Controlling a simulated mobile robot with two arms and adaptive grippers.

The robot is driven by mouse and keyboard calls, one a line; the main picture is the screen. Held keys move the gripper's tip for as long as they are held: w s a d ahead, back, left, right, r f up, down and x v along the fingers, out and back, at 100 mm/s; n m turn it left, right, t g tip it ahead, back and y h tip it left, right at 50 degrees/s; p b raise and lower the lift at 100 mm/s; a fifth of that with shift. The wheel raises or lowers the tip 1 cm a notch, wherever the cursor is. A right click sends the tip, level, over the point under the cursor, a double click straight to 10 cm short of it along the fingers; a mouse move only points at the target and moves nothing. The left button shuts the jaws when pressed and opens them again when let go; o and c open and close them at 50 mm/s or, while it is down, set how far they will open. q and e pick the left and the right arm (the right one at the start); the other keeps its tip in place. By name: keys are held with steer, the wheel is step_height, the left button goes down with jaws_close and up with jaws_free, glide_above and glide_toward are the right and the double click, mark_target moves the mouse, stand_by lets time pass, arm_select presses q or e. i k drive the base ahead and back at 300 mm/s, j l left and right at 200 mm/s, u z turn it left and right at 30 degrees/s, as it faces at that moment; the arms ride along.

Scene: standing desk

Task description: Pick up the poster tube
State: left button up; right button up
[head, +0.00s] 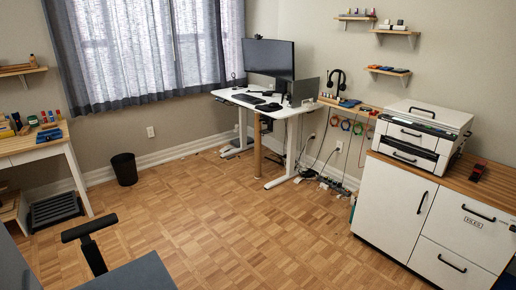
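The poster tube (257,147) appears to be the tall, slim brown cylinder standing upright on the floor at the front of the white standing desk. Its top reaches to about the desktop's front edge; I cannot tell whether it touches the desk. Neither of my grippers is in view.
The white standing desk (290,112) holds a monitor (268,58). Cables and power strips (325,182) lie right of it. A black bin (124,169) stands by the wall. A chair (135,274) is front left, a white cabinet (393,205) right. The middle floor is clear.

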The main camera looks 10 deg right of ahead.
mark_target(257, 127)
steer(key=i+l+z, duration=0.25)
steer(key=i+l, duration=0.2)
steer(key=l, duration=0.15)
steer(key=i+l, duration=0.2)
steer(key=i, duration=0.3)
steer(key=i+l, duration=0.25)
steer(key=i, duration=0.25)
steer(key=i+l+u, duration=0.1)
steer(key=i, duration=0.4)
steer(key=i+l, duration=0.35)
steer(key=i+j+u, duration=0.1)
steer(key=i+j, duration=0.15)
steer(key=i, duration=0.4)
steer(key=i+j, duration=0.15)
steer(key=i, duration=0.5)
steer(key=i+j+u, duration=0.15)
steer(key=i, duration=0.55)
